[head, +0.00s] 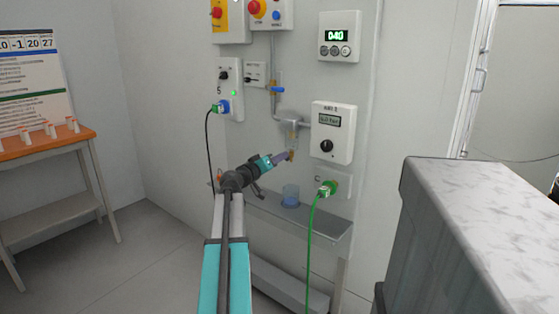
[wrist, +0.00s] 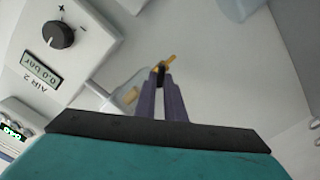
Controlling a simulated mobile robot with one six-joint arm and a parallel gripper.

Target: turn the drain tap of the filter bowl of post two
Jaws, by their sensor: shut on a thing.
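The clear filter bowl (head: 291,131) hangs below the grey pipe on the wall, left of the AIR 2 box. Its small brass drain tap (head: 291,155) is at the bottom. My gripper (head: 284,157) reaches it from the lower left. In the wrist view my purple fingers (wrist: 161,80) are shut on the tap, and its yellow end (wrist: 171,58) sticks out past the fingertips. The see-through bowl (wrist: 122,92) is beside and partly behind the left finger. The part of the tap between the fingers is hidden.
The AIR 2 box (head: 332,133) with a black knob and a 0.0 bar display is close on the right. A blue cup (head: 290,195) stands on the grey shelf (head: 318,223) below. A green plug and cable (head: 325,190) hang nearby. A grey cabinet (head: 450,240) stands at right.

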